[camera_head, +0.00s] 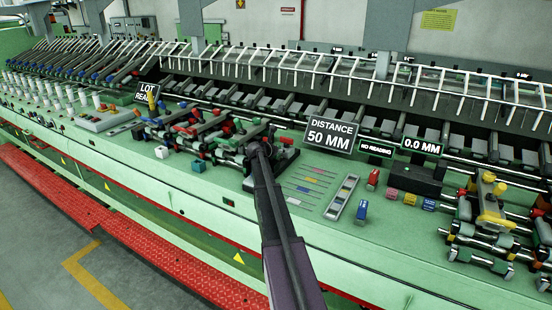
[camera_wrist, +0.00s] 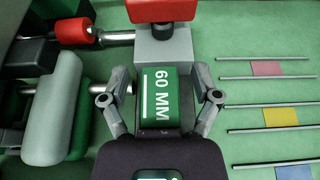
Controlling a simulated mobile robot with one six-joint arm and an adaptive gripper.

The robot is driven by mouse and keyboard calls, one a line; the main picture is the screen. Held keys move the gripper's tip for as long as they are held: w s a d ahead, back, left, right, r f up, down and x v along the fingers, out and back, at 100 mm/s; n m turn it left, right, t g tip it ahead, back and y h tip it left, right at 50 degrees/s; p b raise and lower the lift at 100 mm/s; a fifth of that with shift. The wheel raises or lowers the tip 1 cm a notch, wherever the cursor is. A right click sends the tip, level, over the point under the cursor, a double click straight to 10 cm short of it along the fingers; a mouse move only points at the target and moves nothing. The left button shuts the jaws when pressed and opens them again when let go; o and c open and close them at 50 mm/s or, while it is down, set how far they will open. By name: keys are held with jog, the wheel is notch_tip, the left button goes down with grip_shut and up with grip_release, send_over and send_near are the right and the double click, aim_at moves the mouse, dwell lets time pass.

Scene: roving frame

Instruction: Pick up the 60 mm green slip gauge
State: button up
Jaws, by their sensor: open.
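The green slip gauge (camera_wrist: 159,98), marked 60 MM, stands between the two fingers of my gripper (camera_wrist: 160,92) in the wrist view. The fingers are open, one to each side of it, with a visible gap on both sides. The gauge's far end meets or lies close to a grey block (camera_wrist: 163,48) with a red top (camera_wrist: 158,10); I cannot tell if they touch. In the head view my gripper (camera_head: 260,150) is low over the green bench among the roller parts, and I cannot make out the gauge there.
Grey rollers (camera_wrist: 52,110) and a red-ended rod (camera_wrist: 80,33) lie close left of my gripper. Thin rods with coloured patches (camera_wrist: 275,117) lie to the right. In the head view a grey tray (camera_head: 332,211), a blue block (camera_head: 362,211) and a DISTANCE 50 MM sign (camera_head: 330,133) stand right.

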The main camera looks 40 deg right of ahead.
jog(key=shift+c, duration=0.2)
grip_shut()
jog(key=shift+r, duration=0.15)
dwell(0.4)
notch_tip(320, 180, up, 18)
jog(key=p, duration=1.8)
